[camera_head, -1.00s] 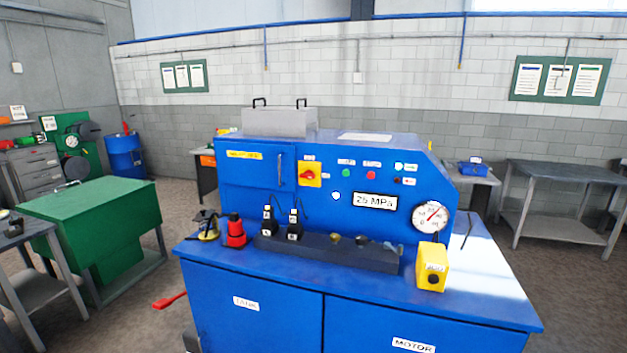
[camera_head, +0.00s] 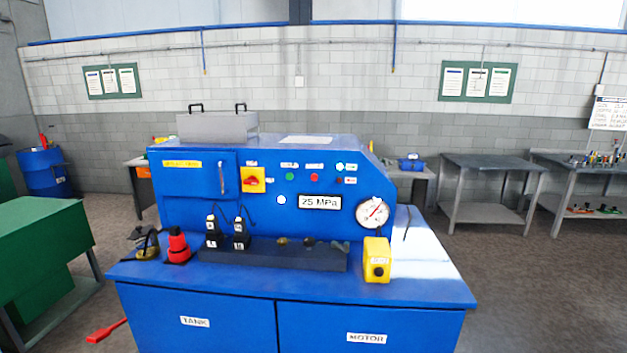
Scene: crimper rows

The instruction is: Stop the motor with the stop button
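The blue hydraulic machine (camera_head: 290,275) stands in front of me, with its control panel facing me. On the panel are a green button (camera_head: 290,176) and, to its right, a red button (camera_head: 314,177). Their small labels are too blurred to read surely. A lit green lamp (camera_head: 340,167) sits right of them, above a small dark red one (camera_head: 339,181). A red rotary switch on a yellow plate (camera_head: 254,180) is to the left. A yellow box with a black button (camera_head: 377,260) stands on the machine's right front. Neither of my grippers shows.
A display (camera_head: 320,202) reads 25 MPa beside a round gauge (camera_head: 372,212). A green cabinet (camera_head: 45,240) is at left, and grey tables (camera_head: 490,165) are at right. Floor is free at right.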

